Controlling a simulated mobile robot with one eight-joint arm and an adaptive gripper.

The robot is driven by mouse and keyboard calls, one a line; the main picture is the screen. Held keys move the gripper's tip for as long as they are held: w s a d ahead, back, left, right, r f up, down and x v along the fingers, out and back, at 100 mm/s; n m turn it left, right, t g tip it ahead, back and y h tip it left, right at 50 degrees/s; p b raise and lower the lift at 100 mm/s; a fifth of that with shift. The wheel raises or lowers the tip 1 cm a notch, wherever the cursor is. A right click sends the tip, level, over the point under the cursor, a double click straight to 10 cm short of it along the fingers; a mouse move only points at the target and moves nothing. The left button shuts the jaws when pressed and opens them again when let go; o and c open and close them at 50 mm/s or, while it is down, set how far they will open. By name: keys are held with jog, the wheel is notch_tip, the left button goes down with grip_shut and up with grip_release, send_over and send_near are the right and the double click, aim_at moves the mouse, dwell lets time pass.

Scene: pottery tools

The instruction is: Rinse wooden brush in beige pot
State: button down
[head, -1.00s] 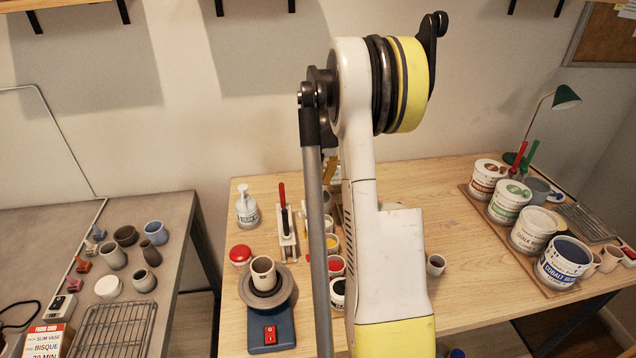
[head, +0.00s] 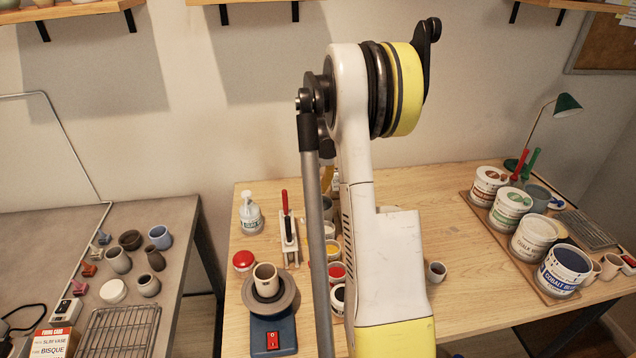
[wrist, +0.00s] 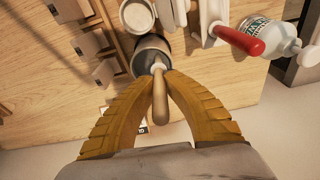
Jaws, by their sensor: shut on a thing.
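My gripper (wrist: 160,82) has two ribbed orange-yellow fingers, shut on the wooden brush (wrist: 159,104). Its rounded wooden handle points toward the wrist camera, and its far end points to a round pot (wrist: 151,46) with a dark inside. The brush tip overlaps the pot's opening in the wrist view; I cannot tell how deep it is or whether it touches. The pot's outside looks greyish-beige. In the head view my arm hides most of the gripper and the brush; a bit of yellow finger (head: 328,176) shows behind the arm.
A red-handled tool on a white stand (wrist: 213,20) and a white pump bottle (wrist: 270,38) are right of the pot in the wrist view. Small wooden blocks (wrist: 108,72) are left. In the head view, a pottery wheel (head: 273,334) holds a beige cup (head: 266,282); glaze buckets (head: 565,270) stand right.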

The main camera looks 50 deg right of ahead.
jog(key=shift+w+d+p, duration=0.9)
jog(key=shift+d+p, duration=0.1)
jog(key=shift+p, duration=0.15)
jog(key=shift+s+a+f+b, duration=0.1)
jog(key=shift+s+a+b, duration=0.5)
jog(key=shift+s+a, duration=0.3)
jog(key=shift+w+b, duration=0.35)
jog(key=shift+b, duration=0.85)
jog(key=shift+s+d, duration=0.4)
jog(key=shift+d, duration=0.45)
